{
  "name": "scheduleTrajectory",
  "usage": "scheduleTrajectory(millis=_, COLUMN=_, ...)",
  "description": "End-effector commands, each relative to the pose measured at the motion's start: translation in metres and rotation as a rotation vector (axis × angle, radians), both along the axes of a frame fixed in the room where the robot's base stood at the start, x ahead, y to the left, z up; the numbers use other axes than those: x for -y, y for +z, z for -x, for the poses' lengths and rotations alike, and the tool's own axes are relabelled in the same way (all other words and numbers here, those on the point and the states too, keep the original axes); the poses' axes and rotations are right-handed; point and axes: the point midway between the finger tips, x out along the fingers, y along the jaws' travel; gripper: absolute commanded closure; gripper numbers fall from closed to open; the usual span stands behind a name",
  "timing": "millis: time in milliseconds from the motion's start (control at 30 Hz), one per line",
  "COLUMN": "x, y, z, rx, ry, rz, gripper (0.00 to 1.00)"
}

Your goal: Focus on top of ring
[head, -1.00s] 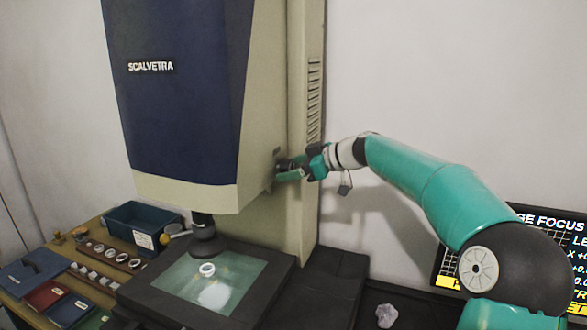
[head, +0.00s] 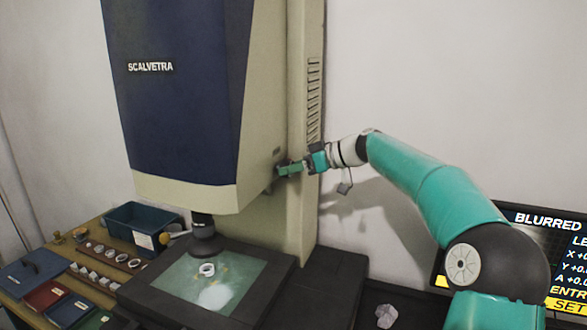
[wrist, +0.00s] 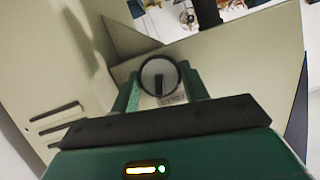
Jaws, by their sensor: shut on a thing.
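The pale ring (head: 207,273) lies on the lit glass stage (head: 245,279) of the SCALVETRA measuring machine (head: 178,95), under its dark lens (head: 205,243). My gripper (head: 284,169) is at the right side of the machine's housing. In the wrist view, its two green fingers (wrist: 160,84) stand on either side of a round knob (wrist: 149,72) with a dark bar across its face, and they are shut on it. In the head view the knob is mostly hidden by the fingers. The monitor (head: 563,237) at the right reads BLURRED; its right part is cut off.
A crumpled pale thing (head: 386,316) lies at the lower right. The machine's column (head: 303,215) stands right beside my gripper.

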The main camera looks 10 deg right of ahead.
Motion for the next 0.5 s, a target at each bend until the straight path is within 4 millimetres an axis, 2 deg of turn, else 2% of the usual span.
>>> scheduleTrajectory(millis=500, x=0.0007, y=-0.002, z=-0.003, rx=-0.409, ry=0.001, rz=-0.275, gripper=0.78)
